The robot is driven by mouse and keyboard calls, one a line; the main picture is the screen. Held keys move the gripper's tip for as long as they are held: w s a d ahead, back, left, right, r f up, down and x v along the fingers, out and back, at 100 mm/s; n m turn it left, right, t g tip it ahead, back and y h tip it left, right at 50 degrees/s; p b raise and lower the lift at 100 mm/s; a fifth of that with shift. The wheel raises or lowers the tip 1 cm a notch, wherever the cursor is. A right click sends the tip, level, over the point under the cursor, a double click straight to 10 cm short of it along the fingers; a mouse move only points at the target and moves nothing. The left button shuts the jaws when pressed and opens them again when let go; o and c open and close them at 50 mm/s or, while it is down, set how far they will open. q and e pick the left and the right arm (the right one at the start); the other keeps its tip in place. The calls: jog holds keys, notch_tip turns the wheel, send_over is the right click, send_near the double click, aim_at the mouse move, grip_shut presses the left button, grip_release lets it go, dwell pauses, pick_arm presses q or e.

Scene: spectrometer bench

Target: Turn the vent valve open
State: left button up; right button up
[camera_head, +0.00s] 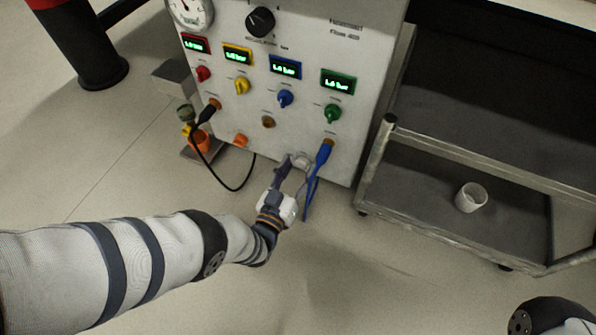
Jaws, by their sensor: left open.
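A pale panel (230,118) carries red (203,74), yellow (242,86), blue (285,98) and green (333,112) valve knobs under lit displays. A larger black knob (260,22) sits above them. I cannot read a label that tells which one is the vent valve. My left gripper (293,163) is open in front of the panel's lower edge, below the coloured knobs and just left of a blue hose plug (323,153). I cannot tell whether it touches the panel or the hose. My right gripper is not in view.
A black cable (228,187) hangs in a loop from the panel's lower left, by an orange container (200,141). A gauge (190,11) is at the panel's top left. A metal cart (440,148) with a white cup (471,197) stands right. The front floor is clear.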

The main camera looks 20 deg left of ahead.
pick_arm(q)
grip_shut()
jog(key=shift+m, duration=0.3)
jog(key=shift+f+m+b, duration=0.1)
jog(key=shift+m+b, duration=1.2)
jog(key=shift+m, duration=7.1)
grip_release()
